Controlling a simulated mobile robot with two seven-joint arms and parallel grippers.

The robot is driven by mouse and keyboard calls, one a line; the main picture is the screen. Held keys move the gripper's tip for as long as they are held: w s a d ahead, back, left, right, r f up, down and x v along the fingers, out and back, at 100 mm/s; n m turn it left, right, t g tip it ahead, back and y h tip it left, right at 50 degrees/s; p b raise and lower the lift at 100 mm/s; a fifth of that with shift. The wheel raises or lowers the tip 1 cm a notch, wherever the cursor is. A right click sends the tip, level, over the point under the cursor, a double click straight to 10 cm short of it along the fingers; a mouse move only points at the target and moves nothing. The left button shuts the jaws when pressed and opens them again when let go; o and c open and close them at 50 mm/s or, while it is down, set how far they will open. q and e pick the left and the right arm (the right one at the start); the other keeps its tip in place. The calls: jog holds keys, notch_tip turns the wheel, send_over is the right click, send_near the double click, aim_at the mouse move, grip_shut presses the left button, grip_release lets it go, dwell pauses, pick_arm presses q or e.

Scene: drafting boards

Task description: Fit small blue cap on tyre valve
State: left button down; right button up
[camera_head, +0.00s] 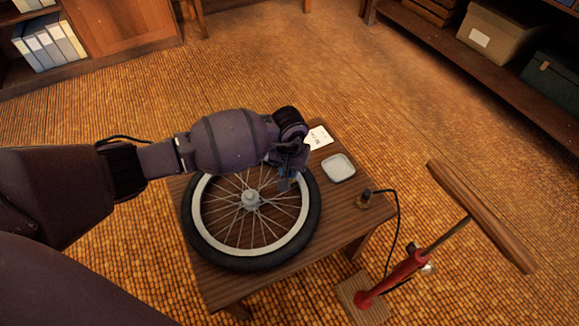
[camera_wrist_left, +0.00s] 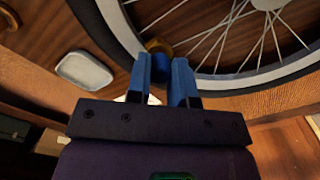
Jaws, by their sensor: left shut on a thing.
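The wheel (camera_head: 307,220) lies flat on a small wooden table, with a black tyre, pale rim and wire spokes. My left gripper (camera_head: 287,181) is over the rim at the wheel's upper right. In the left wrist view my left gripper (camera_wrist_left: 161,66) has blue fingers shut on a small dark blue piece, apparently the blue cap (camera_wrist_left: 158,88), mostly hidden between them. A brass-coloured piece (camera_wrist_left: 157,46), possibly the tyre valve, shows just beyond the fingertips by the rim (camera_wrist_left: 127,38). I cannot tell whether cap and brass piece touch. My right gripper is not in view.
A pale shallow dish (camera_head: 338,168) stands empty on the table's right, beside a white card (camera_head: 318,137). A hose end (camera_head: 363,199) stands at the table's right corner. A red floor pump (camera_head: 405,268) with a wooden handle stands right of the table.

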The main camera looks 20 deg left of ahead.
pick_arm(q)
jog(key=shift+f, duration=0.5)
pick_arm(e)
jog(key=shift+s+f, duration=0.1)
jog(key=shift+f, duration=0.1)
pick_arm(q)
jog(key=c, duration=0.9)
grip_release()
jog(key=shift+r, duration=0.1)
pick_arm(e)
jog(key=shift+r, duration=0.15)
pick_arm(q)
jog(key=r, duration=0.2)
jog(key=shift+w+r+p, duration=0.2)
jog(key=shift+r+p, duration=0.15)
notch_tip(320, 180, up, 7)
jog(key=shift+s+r+p, duration=0.1)
jog(key=shift+p, duration=0.85)
jog(key=shift+s+r, duration=0.1)
jog(key=shift+r, duration=0.4)
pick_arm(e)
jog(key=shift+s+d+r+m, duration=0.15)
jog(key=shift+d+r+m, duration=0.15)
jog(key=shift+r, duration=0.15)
